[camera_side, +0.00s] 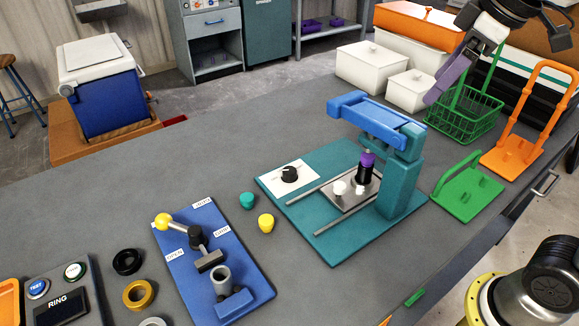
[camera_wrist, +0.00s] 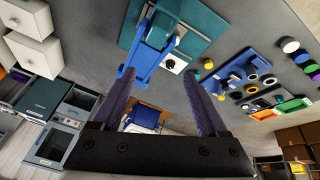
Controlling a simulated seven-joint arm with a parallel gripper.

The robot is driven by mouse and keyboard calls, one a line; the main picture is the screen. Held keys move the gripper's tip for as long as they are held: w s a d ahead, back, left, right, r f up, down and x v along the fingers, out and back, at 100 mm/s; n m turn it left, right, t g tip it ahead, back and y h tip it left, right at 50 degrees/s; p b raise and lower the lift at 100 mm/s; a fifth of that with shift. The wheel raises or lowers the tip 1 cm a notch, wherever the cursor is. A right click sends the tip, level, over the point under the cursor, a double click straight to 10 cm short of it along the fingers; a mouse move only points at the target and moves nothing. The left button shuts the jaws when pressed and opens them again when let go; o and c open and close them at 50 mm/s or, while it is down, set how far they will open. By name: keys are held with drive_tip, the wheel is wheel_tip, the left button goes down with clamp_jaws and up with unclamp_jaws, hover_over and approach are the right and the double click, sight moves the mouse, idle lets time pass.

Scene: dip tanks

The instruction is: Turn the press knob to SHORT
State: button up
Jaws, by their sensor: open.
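The press (camera_side: 395,165) stands on a teal base plate, with a blue arm over its post. Its black knob (camera_side: 289,175) sits on a white dial plate (camera_side: 304,181) at the left corner of that base. The dial's markings are too small to read, so I cannot tell its setting. My gripper (camera_side: 437,92) is high at the upper right in the side view, apart from the knob. In the wrist view my gripper (camera_wrist: 158,74) has its purple fingers spread with nothing between them. The press (camera_wrist: 148,62) shows beyond the fingertips, with the knob (camera_wrist: 170,63) beside its blue arm.
A green basket (camera_side: 465,113), an orange handled rack (camera_side: 510,158) and a green handled plate (camera_side: 468,196) stand right of the press. Teal (camera_side: 247,200) and yellow (camera_side: 266,222) pieces lie left of its base. A blue lever fixture (camera_side: 215,255) is at front. Bench left of the knob is clear.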

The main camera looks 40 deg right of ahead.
drive_tip(key=w+a+n+g, duration=0.1)
drive_tip(key=w+a+n, duration=0.15)
drive_tip(key=w, duration=0.85)
drive_tip(key=n+g, duration=0.2)
drive_tip(key=g, duration=0.2)
hover_over(289, 170)
wheel_tip(289, 170, down, 18)
drive_tip(key=r, duration=0.1)
wheel_tip(289, 170, down, 14)
clamp_jaws()
